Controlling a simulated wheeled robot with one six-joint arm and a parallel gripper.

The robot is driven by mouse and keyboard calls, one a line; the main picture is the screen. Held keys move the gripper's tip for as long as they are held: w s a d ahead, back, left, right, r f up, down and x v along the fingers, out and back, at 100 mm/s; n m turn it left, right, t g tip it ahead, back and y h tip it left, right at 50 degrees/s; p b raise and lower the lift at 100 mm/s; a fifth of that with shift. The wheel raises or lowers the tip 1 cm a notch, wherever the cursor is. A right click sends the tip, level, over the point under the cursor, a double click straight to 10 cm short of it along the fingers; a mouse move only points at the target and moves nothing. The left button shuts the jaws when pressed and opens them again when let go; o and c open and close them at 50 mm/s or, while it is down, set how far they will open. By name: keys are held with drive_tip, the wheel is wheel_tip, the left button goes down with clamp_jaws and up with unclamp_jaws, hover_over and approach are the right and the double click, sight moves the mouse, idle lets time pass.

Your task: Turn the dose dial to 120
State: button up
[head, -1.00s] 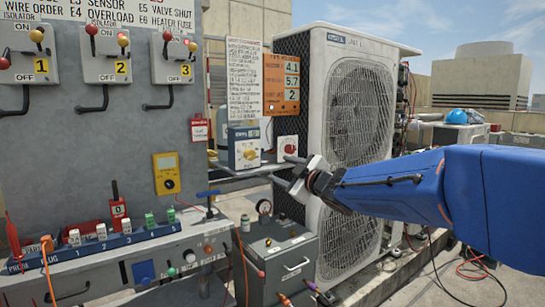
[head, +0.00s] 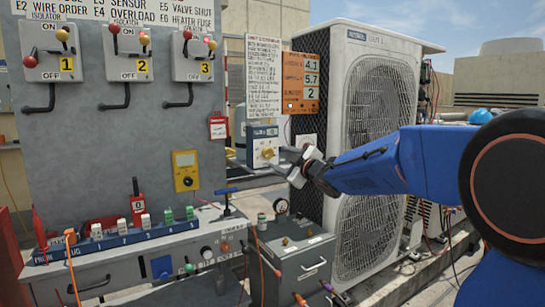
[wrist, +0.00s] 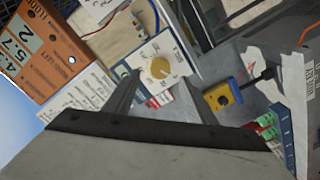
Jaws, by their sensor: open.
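The dose dial looks to be the yellow round knob (head: 267,152) on a white box with a blue top strip (head: 262,132), standing on a shelf right of the grey panel. The same knob (wrist: 160,68) shows in the wrist view on a white face with a printed scale. The scale numbers and the knob's setting are too small to read. My gripper (head: 291,160) is open and empty, just right of the box in the head view. In the wrist view its jaws (wrist: 155,98) stand below the knob in the picture. I see no contact with the knob.
A second white box (head: 307,139) stands partly hidden behind my gripper. The condenser unit (head: 372,130) rises close on the right. An orange readout board (head: 300,82) and a printed sheet (head: 263,78) hang above. A yellow meter (head: 185,171) is on the grey panel.

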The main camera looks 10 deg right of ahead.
sight(270, 154)
drive_tip(key=x, duration=0.6)
drive_tip(key=shift+w, duration=0.2)
drive_tip(key=c, duration=1.1)
drive_tip(key=shift+o, duration=0.3)
